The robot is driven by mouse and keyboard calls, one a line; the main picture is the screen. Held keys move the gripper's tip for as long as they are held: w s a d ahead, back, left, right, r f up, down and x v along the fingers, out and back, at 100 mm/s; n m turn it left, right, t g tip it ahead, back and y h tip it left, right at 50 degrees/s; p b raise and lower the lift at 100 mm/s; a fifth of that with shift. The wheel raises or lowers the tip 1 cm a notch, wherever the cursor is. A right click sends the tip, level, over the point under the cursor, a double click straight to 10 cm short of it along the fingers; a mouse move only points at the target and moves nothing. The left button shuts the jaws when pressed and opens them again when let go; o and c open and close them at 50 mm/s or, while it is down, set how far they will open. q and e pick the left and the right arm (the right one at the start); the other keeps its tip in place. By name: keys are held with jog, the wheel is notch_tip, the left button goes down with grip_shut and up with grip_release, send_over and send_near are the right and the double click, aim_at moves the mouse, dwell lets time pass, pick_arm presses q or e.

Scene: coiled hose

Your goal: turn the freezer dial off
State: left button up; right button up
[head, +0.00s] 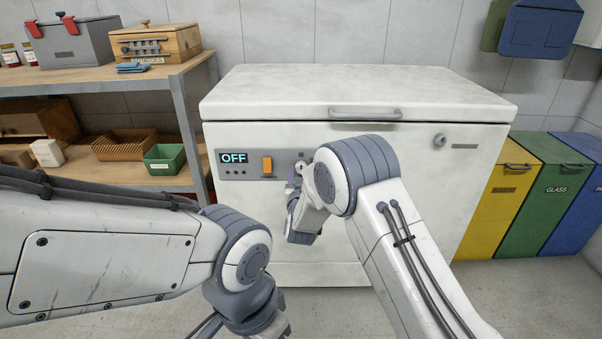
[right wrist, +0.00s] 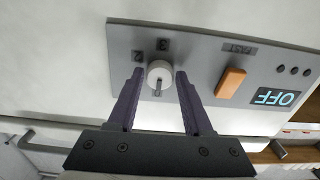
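The white freezer (head: 350,95) stands ahead with its lid shut. Its grey control panel (head: 238,172) has a lit display (head: 233,157) reading OFF. In the right wrist view the display (right wrist: 274,97) also reads OFF. The white round dial (right wrist: 160,75) sits on the panel near the labels 2 and 3; its dark mark points away from those labels, toward my gripper's palm. My right gripper (right wrist: 159,78) is open, with one finger on each side of the dial and narrow gaps showing. My left gripper's fingers are out of view.
An orange switch (head: 267,166) sits on the panel beside the dial. A shelf (head: 160,80) with boxes and baskets stands left. Yellow (head: 497,205), green (head: 545,200) and blue bins stand right. My left arm crosses the lower left.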

jog(key=shift+o, duration=0.9)
jog(key=s+p, duration=0.2)
jog(key=s, duration=0.8)
jog(key=shift+s, duration=0.25)
